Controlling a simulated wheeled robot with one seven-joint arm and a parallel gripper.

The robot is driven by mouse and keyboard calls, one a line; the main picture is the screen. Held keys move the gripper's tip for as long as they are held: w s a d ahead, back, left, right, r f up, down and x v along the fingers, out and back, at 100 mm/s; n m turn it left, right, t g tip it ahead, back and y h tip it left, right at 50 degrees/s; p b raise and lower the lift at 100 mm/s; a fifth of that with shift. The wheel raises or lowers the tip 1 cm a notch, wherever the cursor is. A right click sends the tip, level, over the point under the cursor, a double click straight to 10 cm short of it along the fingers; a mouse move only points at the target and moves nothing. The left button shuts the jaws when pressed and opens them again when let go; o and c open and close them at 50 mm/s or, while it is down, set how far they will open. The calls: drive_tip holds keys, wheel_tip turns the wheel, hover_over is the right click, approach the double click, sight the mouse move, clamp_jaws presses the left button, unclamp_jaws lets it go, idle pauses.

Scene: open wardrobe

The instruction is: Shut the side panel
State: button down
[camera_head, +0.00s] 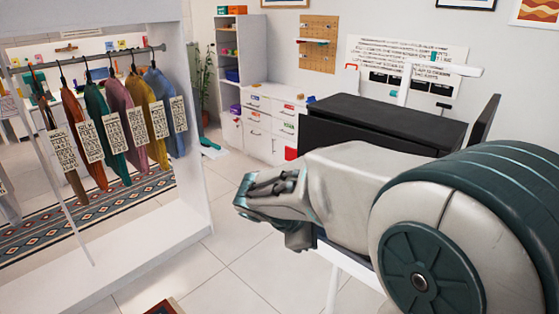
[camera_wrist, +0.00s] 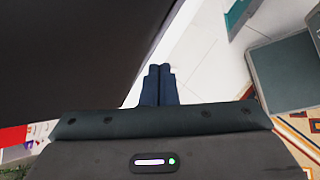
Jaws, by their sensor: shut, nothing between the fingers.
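A black cabinet (camera_head: 390,122) stands at the right, behind my arm. A dark upright panel (camera_head: 484,122) sticks out at its right end, swung out from the body; it looks like the side panel, though my arm hides its lower part. My gripper (camera_head: 242,200) is left of the cabinet in the head view. In the wrist view my gripper (camera_wrist: 160,70) is shut and empty, its two dark fingers together. A large dark surface (camera_wrist: 65,50) fills the upper left there, close beside the fingers; I cannot tell whether they touch or which face it is.
A white open wardrobe frame (camera_head: 185,120) with several hanging garments (camera_head: 118,115) stands at the left. White drawers (camera_head: 258,125) and a shelf unit (camera_head: 240,45) stand at the back. Bare tiled floor (camera_head: 240,255) lies between wardrobe and arm.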

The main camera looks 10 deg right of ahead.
drive_tip(key=w+a+r+n+t+h, duration=0.25)
drive_tip(key=w+a+n, duration=0.2)
drive_tip(key=w, duration=0.25)
drive_tip(key=n+t+h, duration=0.3)
drive_tip(key=n+t, duration=0.4)
drive_tip(key=n, duration=0.1)
approach(288, 155)
drive_tip(key=shift+y, duration=0.25)
drive_tip(key=p+x, duration=0.2)
drive_tip(key=x, duration=0.5)
drive_tip(key=shift+s+d+r+p, duration=0.1)
drive_tip(key=shift+s+r+p, duration=0.1)
drive_tip(key=shift+p, duration=0.1)
drive_tip(key=shift+w+d+m+g+h+p, duration=0.4)
drive_tip(key=shift+w+d+g, duration=0.15)
drive_tip(key=shift+w+d, duration=0.25)
drive_tip(key=shift+w+d+m+g+h+p, duration=0.4)
drive_tip(key=shift+w+d+g, duration=0.1)
drive_tip(key=shift+w+d, duration=0.3)
drive_tip(key=shift+s+d, duration=0.1)
drive_tip(key=shift+d, duration=0.05)
